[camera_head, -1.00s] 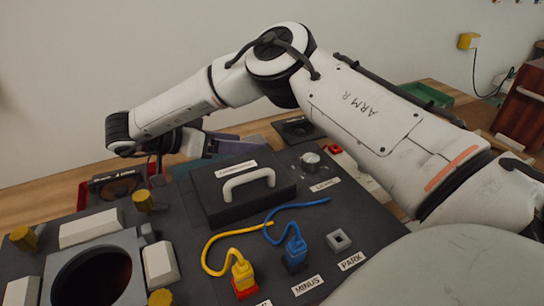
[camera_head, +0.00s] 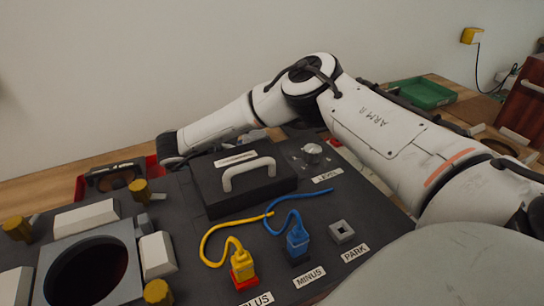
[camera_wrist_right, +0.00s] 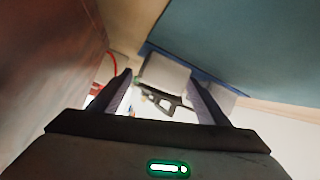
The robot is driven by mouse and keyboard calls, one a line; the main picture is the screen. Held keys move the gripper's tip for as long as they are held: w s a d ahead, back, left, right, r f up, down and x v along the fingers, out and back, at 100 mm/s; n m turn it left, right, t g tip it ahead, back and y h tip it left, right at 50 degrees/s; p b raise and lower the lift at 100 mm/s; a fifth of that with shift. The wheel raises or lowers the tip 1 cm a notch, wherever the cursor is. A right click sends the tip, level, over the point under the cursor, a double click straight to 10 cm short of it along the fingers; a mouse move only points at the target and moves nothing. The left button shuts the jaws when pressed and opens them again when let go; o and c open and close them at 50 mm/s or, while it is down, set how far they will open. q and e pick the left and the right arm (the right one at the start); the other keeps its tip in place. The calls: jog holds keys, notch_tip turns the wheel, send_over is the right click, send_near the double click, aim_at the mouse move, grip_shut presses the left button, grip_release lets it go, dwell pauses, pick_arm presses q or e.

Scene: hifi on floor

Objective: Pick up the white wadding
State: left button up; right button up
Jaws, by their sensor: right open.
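My right gripper (camera_wrist_right: 158,88) is open in the right wrist view, with two dark fingers apart and nothing seen gripped between them. A pale grey-white squarish piece (camera_wrist_right: 166,73) shows beyond the fingertips; I cannot tell whether it is the white wadding. A black tool-like thing (camera_wrist_right: 160,99) lies just below it in that view. No white wadding is clearly recognisable in the head view. My left gripper is not in view.
The dark panel carries a black box with a grey handle (camera_head: 248,172), a yellow plug (camera_head: 242,264), a blue plug (camera_head: 297,240) and a round dark opening (camera_head: 88,275). A red tray (camera_head: 152,167) lies behind left; a green tray (camera_head: 420,92) stands back right.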

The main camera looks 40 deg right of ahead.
jog(key=shift+c, duration=0.6)
jog(key=shift+r, duration=0.15)
jog(key=c, duration=0.8)
